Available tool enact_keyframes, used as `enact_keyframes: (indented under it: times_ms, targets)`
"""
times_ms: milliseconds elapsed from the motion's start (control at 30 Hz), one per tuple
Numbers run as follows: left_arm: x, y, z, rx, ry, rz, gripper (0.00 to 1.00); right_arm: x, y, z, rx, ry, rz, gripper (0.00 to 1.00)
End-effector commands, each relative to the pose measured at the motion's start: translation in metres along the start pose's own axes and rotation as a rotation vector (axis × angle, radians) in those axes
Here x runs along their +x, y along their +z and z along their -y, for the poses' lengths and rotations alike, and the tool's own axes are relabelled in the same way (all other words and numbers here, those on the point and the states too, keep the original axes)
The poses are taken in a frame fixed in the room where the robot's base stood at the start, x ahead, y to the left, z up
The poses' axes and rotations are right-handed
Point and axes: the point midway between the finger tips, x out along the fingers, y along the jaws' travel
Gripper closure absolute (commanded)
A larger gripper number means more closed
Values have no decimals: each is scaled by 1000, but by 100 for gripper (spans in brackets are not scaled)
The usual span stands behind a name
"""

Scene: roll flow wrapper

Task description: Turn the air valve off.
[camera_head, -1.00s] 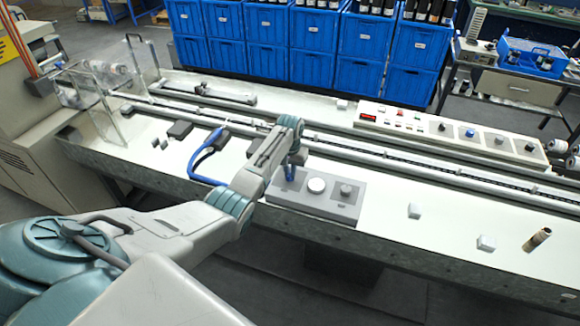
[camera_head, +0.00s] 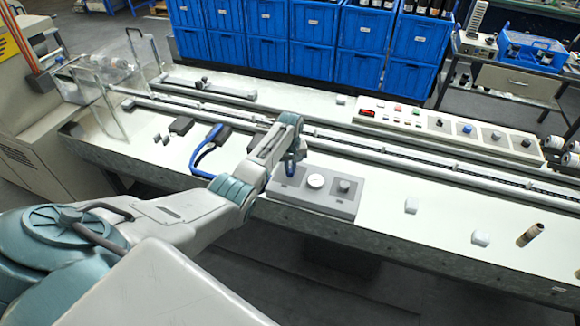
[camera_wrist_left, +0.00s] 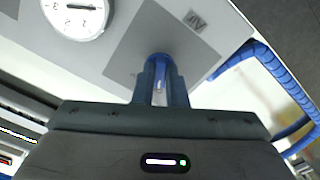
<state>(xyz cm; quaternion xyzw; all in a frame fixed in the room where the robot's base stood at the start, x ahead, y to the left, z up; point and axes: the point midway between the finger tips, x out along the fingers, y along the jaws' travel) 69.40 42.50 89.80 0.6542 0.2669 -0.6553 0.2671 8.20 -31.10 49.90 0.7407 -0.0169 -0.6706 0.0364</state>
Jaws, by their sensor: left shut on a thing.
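The air valve is a blue knob (camera_wrist_left: 160,60) on a grey panel (camera_head: 325,206) at the front of the machine bed. In the left wrist view it sits between the fingers of my left gripper (camera_wrist_left: 161,84), which is shut on it. In the head view my left gripper (camera_head: 290,170) reaches down onto the left part of the panel, and its wrist hides most of the valve. A small printed label (camera_wrist_left: 197,22) lies beside the valve. My right gripper is out of view.
A round white gauge (camera_head: 316,181) and a dark knob (camera_head: 344,186) are on the same panel. A blue hose (camera_head: 203,158) curves to its left. A rail (camera_head: 420,160) runs behind.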

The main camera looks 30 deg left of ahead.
Motion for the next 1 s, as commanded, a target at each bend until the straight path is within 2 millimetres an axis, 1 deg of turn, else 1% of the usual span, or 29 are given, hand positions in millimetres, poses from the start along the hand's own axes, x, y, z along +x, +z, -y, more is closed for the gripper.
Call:
enact_keyframes:
  times_ms: [33, 300, 333, 400, 433, 767, 867, 1000]
  targets:
    - [-3, -3, -1, -2, 3, -7, 100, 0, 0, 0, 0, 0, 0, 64]
    - [-3, -3, -1, -1, 3, -8, 100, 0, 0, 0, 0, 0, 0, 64]
    - [-3, -3, -1, -1, 3, -8, 84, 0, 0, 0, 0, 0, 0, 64]
    - [-3, -3, -1, -1, 3, -8, 71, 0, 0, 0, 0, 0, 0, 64]
    - [-3, -2, -1, -1, 3, -7, 66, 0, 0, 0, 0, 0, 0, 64]
    - [-3, -1, 0, 0, 2, -4, 66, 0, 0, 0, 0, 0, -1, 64]
    - [-10, -2, 0, 0, 2, -4, 66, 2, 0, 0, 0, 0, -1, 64]
    - [-30, -2, 0, 1, 2, -7, 66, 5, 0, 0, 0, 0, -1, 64]
